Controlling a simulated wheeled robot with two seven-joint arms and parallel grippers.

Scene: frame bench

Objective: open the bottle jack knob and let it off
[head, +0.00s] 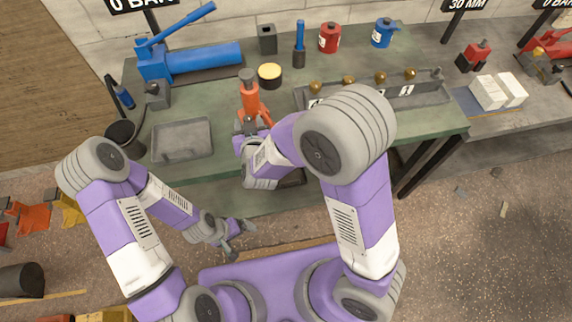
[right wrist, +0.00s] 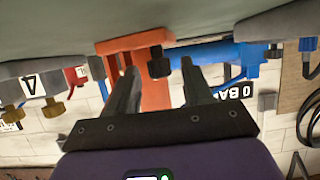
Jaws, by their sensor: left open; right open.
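The orange bottle jack (head: 250,101) stands on the green bench in the head view, with a dark top. In the right wrist view its orange body (right wrist: 150,92) appears upside down beyond the fingers. A small dark knob (right wrist: 158,63) shows against it, between the two fingertips; I cannot tell whether they touch it. My right gripper (head: 251,126) is open at the near side of the jack, and its open fingers (right wrist: 158,72) point at the jack in the wrist view. My left gripper (head: 243,240) is open and empty, low in front of the bench, away from the jack.
A grey tray (head: 182,141) and a black cup (head: 122,135) lie left of the jack. A blue hand pump (head: 195,60) is behind left. A rack with brass knobs (head: 421,91) is to the right, partly behind my right arm.

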